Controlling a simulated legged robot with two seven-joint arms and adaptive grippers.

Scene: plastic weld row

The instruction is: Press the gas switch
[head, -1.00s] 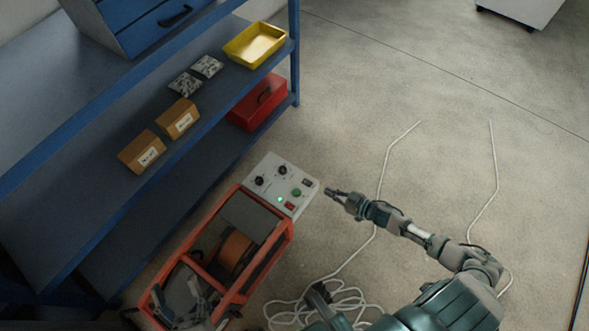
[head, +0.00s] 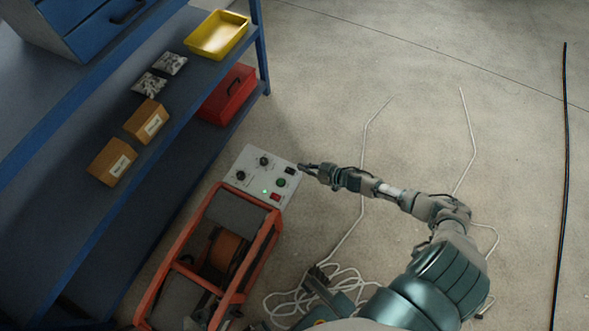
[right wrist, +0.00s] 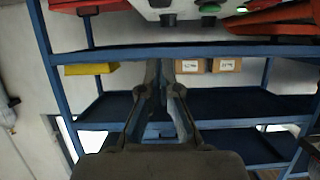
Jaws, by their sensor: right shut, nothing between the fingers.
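A light grey control panel (head: 262,177) tops an orange-framed machine. No label is readable, so I cannot tell which is the gas switch. Contact cannot be told. In the right wrist view, the shut fingers (right wrist: 161,68) point towards the panel (right wrist: 187,8), at the top edge.
The orange frame (head: 262,247) extends below the panel. A blue shelf (head: 80,215) on the left holds brown boxes (head: 146,121), a yellow tray (head: 238,38) and a red case (head: 228,94). White cable (head: 345,243) lies looped on the floor. Floor beyond the panel is clear.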

